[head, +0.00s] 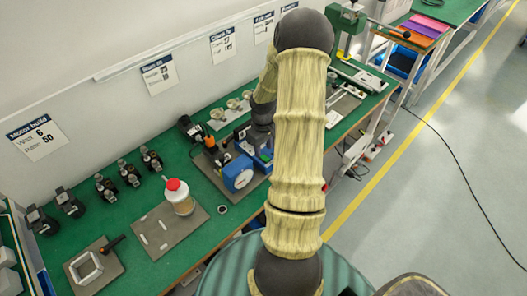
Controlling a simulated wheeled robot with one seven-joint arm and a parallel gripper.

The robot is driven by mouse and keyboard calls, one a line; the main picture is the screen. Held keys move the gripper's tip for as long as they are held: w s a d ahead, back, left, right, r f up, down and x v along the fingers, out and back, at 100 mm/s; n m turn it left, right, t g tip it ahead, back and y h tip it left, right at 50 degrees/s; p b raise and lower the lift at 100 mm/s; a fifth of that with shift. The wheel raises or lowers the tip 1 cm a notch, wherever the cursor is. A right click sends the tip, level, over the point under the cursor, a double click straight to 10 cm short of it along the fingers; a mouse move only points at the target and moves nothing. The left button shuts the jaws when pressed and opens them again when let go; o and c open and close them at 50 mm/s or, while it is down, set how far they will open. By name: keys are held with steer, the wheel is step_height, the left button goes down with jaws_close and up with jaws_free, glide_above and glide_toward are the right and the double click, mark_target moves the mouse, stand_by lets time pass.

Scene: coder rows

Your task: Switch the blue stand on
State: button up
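A blue stand (238,173) with a round pale disc on its face is on the green bench, left of my upright arm. More blue housing shows just behind it, partly covered by my arm. I cannot make out a switch or whether the stand is on. My arm rises in front of the bench, bends at the top and comes down behind itself. Its dark wrist end (262,112) is above and behind the blue stand. The gripper fingers cannot be made out, so their opening and any contact are unclear.
A white bottle with a red cap (178,196) stands on a grey board to the left. Several small black devices (129,174) line the wall side. A green press (345,25) is at the far end. The floor on the right is mostly clear, with a cable (460,165).

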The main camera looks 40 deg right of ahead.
mark_target(265, 158)
steer(key=shift+f, duration=1.45)
